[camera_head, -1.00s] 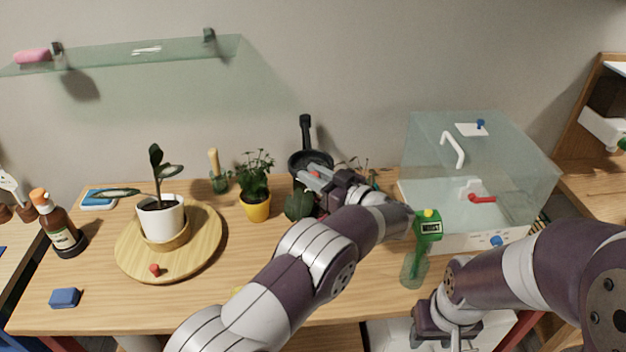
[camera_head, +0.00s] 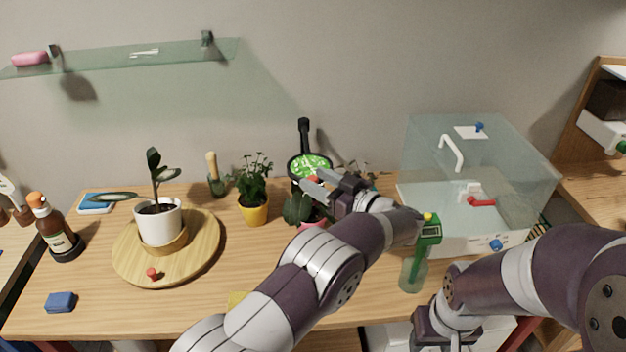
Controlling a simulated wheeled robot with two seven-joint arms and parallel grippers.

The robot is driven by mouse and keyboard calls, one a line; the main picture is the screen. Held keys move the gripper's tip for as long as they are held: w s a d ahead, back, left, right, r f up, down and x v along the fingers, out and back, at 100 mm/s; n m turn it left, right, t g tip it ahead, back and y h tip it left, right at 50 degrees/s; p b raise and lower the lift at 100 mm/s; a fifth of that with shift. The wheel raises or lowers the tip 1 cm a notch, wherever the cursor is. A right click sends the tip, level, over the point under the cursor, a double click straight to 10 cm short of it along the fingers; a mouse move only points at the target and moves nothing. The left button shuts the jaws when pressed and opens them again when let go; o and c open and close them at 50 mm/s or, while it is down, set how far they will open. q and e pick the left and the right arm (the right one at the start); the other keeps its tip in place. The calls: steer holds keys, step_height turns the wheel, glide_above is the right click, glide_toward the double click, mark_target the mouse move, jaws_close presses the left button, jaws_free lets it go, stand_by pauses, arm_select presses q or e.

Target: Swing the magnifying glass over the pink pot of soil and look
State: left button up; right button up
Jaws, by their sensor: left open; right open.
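The magnifying glass (camera_head: 304,153) stands at the back middle of the table, a black ring on a black arm. Its lens shows a bright green speckled picture. The pink pot (camera_head: 311,224) is just below it in the view, mostly hidden behind my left arm and dark leaves. My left gripper (camera_head: 312,186) is open at the near edge of the lens ring; I cannot tell whether it touches. My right gripper (camera_head: 446,341) is open and low at the bottom edge, in front of the table and away from these things.
A yellow pot (camera_head: 255,214) with a plant stands left of the magnifier. A white pot (camera_head: 158,225) sits on a round wooden turntable (camera_head: 130,262). A green spray bottle (camera_head: 414,272) and a clear glass case (camera_head: 480,150) are at the right. The front left tabletop is mostly clear.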

arm_select(q)
steer(key=b+v, duration=0.2)
steer(key=v, duration=0.8)
steer(key=shift+s+d, duration=0.2)
steer(key=shift+d, duration=0.15)
stand_by(1.6)
